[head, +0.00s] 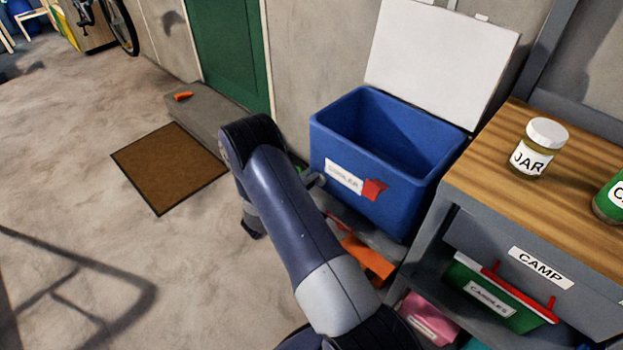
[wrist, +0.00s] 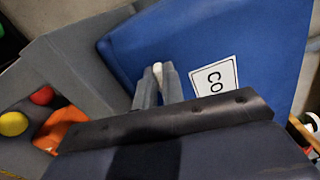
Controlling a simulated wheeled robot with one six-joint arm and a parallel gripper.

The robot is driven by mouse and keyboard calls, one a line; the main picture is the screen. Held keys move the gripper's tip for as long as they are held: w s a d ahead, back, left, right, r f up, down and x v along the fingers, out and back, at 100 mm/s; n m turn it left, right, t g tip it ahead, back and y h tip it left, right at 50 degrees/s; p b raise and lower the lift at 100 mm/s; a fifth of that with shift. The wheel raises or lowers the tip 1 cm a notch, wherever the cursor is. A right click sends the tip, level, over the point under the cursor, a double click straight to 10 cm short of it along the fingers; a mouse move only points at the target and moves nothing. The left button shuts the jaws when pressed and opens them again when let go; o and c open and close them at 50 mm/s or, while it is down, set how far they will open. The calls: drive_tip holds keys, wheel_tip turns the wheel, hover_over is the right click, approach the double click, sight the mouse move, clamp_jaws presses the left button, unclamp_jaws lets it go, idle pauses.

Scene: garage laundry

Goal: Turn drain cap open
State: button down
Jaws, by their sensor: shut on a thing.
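The drain cap (wrist: 157,68) is a small pale piece at the blue cooler's wall in the wrist view. My gripper (wrist: 158,78) is shut on it, with one grey finger on each side. The fingers hide most of the cap, so its turn angle cannot be told. The blue cooler (head: 388,180) stands with its white lid raised, and its wall fills much of the wrist view (wrist: 205,45). In the head view my arm bends down at the cooler's left side and mostly hides my gripper.
A wooden-topped bench (head: 490,185) with a jar (head: 540,135) stands right of the cooler. An orange object (head: 368,258) and a candles box (head: 492,300) sit below. A brown mat (head: 168,165) lies on open floor at left.

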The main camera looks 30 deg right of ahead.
drive_tip(key=shift+f+n, duration=0.15)
drive_tip(key=shift+n, duration=0.65)
drive_tip(key=c, duration=1.5)
unclamp_jaws()
drive_tip(key=v, duration=1)
drive_tip(key=shift+s+a+p, duration=0.15)
drive_tip(key=shift+a+p, duration=0.2)
drive_tip(key=shift+a, duration=0.05)
